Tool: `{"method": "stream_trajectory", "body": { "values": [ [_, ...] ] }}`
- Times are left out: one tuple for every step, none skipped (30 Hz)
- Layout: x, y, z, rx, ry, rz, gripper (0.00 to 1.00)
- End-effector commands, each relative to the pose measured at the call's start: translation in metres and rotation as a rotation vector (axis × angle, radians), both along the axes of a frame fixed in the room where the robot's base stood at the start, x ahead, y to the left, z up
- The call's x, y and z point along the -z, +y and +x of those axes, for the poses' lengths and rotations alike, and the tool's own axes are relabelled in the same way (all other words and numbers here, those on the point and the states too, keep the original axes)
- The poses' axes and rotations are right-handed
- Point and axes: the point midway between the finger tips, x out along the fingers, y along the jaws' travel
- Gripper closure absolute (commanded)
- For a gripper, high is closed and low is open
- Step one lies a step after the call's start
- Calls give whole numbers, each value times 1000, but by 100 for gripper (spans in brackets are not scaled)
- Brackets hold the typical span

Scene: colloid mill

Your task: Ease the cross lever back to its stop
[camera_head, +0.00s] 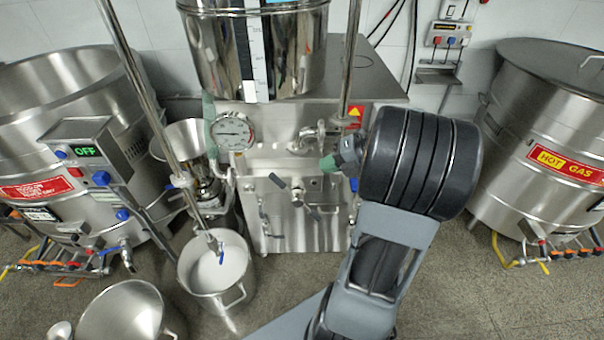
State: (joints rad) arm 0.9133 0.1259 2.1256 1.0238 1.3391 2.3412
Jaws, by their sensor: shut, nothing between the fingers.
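The cross lever (297,195) is on the front of the steel machine, a little below the picture's centre. A dark grip shows at its upper left, and an arm reaches to the lower right. My gripper (328,164) is shut and empty, a short way up and right of the lever in the picture. It appears apart from the lever, but I cannot tell the depth between them. My dark wrist hides the machine's right front edge. Whether the lever is against a stop cannot be seen.
A pressure gauge (233,133) and a metal fitting (317,135) are near the lever. A white-filled pot (217,268) and an empty bowl (122,312) are at lower left. Large vats stand at left (50,130) and right (535,140). A steel pipe (150,100) slants down at left.

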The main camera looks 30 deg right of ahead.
Motion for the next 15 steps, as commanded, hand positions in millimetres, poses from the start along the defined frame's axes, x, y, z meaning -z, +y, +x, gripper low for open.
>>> {"method": "stream_trajectory", "body": {
  "values": [
    [4, 3, 3, 4, 4, 9, 100],
    [6, 5, 5, 6, 5, 12, 100],
    [10, 9, 9, 7, 6, 12, 100],
    [12, 12, 12, 6, 6, 12, 100],
    [15, 16, 15, 5, 6, 12, 100],
    [20, 21, 19, 4, 6, 11, 100],
    [23, 25, 22, 3, 6, 12, 100],
    [26, 28, 26, 4, 7, 11, 100],
    [31, 33, 30, 3, 7, 11, 100],
    [34, 37, 34, 3, 6, 11, 100],
    [37, 41, 37, 3, 8, 10, 100],
    [41, 45, 41, 4, 7, 10, 100],
    [44, 48, 45, 3, 6, 9, 100],
    [46, 52, 47, 3, 6, 9, 100],
    [50, 56, 51, 3, 7, 9, 100]
  ]
}}
